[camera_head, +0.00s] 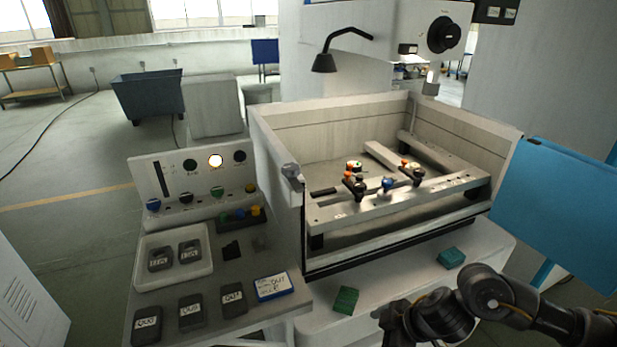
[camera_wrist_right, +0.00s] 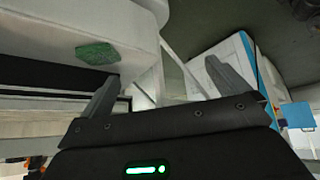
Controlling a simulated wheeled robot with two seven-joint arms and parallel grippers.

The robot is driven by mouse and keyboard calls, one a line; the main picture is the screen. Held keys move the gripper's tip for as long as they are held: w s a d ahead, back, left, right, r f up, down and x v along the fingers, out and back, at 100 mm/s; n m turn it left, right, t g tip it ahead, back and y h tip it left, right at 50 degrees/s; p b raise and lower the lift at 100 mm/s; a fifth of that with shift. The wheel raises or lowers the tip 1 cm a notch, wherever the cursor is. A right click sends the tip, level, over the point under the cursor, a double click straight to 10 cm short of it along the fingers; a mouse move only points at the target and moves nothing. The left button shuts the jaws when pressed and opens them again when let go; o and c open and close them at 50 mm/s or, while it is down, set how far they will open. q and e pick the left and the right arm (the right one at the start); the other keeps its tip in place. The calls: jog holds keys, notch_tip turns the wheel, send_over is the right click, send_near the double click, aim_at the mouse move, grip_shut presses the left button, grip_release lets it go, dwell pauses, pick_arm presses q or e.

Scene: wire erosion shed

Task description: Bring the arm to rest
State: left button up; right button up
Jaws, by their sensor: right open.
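My right arm reaches in from the lower right in the head view, in front of the machine's white front ledge (camera_head: 400,285). Its gripper does not show clearly there. In the right wrist view my right gripper (camera_wrist_right: 162,70) is open, its two fingers wide apart with nothing between them. A green block (camera_wrist_right: 97,54) lies on a pale surface beyond the left finger, apart from it. My left gripper is in neither view.
Two green blocks (camera_head: 346,300) (camera_head: 451,257) lie on the ledge near my arm. The machine tank (camera_head: 275,140) holds clamps on a rail. A control console (camera_head: 190,185) with a tray (camera_head: 143,280) stands left. A blue panel (camera_head: 560,215) stands right.

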jog(key=s+a+r+m+t+y, duration=0.2)
jog(key=a+t, duration=0.2)
jog(key=a, duration=0.5)
jog(key=s+d+f+m+g+h, duration=0.2)
jog(key=s+d+f+m+h, duration=0.25)
jog(key=s+d, duration=0.45)
jog(key=s+d+f+m+g+h, duration=0.1)
jog(key=s+d+f+m+h, duration=0.35)
jog(key=s+d, duration=0.45)
notch_tip(320, 180, down, 26)
jog(key=s+g, duration=0.2)
jog(key=s+d+f, duration=0.1)
jog(key=s+f, duration=0.7)
jog(key=s+d+f+g, duration=0.1)
jog(key=s+d+f, duration=0.1)
jog(key=s+f, duration=0.6)
jog(key=shift+d+y, duration=0.25)
jog(key=shift+y, duration=0.05)
